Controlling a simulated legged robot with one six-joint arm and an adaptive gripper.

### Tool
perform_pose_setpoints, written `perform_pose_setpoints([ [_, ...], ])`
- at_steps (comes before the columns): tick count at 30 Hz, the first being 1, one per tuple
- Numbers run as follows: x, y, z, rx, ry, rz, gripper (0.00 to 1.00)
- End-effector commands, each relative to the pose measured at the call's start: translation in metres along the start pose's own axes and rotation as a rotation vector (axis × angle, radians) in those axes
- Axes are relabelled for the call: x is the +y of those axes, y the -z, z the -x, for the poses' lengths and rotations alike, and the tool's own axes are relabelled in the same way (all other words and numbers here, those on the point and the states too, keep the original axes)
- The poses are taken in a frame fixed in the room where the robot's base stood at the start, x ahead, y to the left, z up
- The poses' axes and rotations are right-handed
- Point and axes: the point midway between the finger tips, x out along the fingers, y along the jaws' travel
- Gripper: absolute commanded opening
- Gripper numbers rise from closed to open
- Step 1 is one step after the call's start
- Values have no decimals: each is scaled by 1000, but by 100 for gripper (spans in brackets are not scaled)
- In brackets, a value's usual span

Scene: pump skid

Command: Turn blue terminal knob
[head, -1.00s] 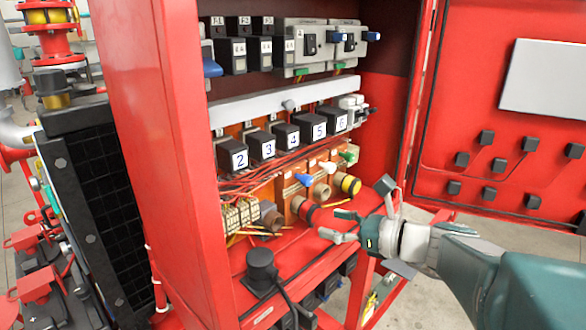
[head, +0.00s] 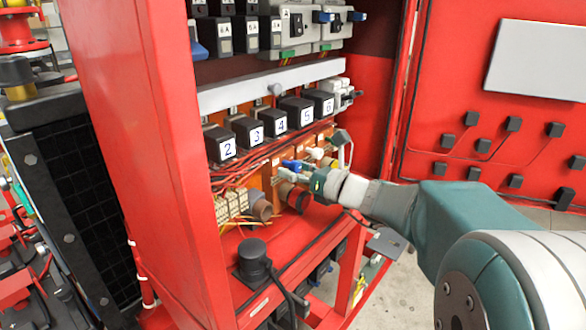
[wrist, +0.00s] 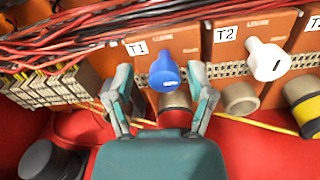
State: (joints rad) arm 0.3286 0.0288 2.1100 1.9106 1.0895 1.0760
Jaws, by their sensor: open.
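The blue terminal knob (wrist: 165,72) sits on an orange block under a T1 label in the wrist view. It also shows, small, in the head view (head: 291,165). My gripper (wrist: 160,97) is open, with one finger on each side of the blue knob in the wrist view. Whether either finger touches the knob cannot be told. In the head view my gripper (head: 300,178) is inside the red cabinet, beside the knob and partly covering the terminal row.
A white knob (wrist: 266,60) sits to the right under T2. Red and black wires (wrist: 100,25) run above. A terminal strip (wrist: 45,88) and a black cylinder (head: 252,255) are at left. The cabinet's red side wall (head: 150,120) stands left; its door (head: 450,100) is open at right.

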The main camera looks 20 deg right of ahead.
Motion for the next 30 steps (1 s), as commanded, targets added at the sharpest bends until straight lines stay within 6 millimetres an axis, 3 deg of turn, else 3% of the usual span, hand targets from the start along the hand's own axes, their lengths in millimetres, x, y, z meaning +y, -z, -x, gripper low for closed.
perform_pose_setpoints([
  [9,0,0,-4,0,1,0,69],
  [10,0,0,-4,0,0,0,61],
  [14,0,0,-4,0,1,1,3],
  [15,0,0,-4,0,1,1,0],
  [30,0,0,-4,2,1,67,0],
])
